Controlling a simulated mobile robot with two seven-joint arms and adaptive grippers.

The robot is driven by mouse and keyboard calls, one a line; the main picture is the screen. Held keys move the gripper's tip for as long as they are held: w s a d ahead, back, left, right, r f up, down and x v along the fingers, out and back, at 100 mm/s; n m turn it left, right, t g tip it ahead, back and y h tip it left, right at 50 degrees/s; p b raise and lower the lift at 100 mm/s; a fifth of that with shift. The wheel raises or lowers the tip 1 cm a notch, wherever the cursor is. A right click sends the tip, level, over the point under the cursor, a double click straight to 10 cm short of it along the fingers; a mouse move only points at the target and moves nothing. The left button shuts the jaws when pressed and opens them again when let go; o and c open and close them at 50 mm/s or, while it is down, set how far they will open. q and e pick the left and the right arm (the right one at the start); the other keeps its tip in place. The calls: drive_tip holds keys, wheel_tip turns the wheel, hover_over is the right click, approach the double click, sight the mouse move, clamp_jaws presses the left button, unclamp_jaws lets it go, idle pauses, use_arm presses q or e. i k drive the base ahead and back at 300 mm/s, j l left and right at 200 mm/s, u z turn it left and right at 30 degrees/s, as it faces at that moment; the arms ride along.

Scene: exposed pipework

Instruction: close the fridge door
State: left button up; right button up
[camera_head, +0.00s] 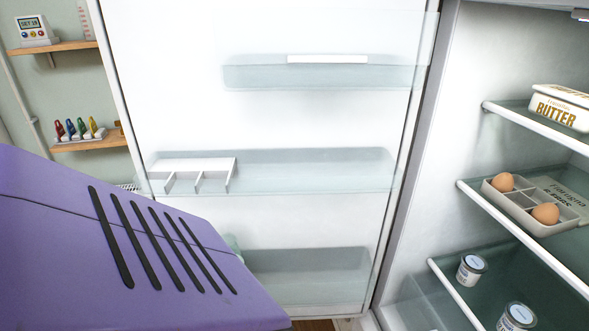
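The fridge door (290,120) stands wide open in the head view, its white inner face turned toward me. It carries clear door bins, and the middle one has a white divider in it. The door meets the fridge body (445,110) along its right edge. The lower left part of the door is hidden behind a purple part close to the camera. Neither my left gripper nor my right gripper can be seen, so no contact with the door shows.
Inside the fridge at right, a butter box (560,108) sits on the upper shelf. An egg tray (525,205) with two eggs is below it, then small cans (471,270). Wooden wall shelves (70,46) with small items are left of the door.

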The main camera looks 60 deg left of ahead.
sight(304, 164)
drive_tip(key=k+j+u, duration=0.2)
drive_tip(key=j+u, duration=0.15)
drive_tip(key=j, duration=0.5)
drive_tip(key=j+u, duration=0.4)
drive_tip(key=j, duration=0.4)
drive_tip(key=k, duration=0.05)
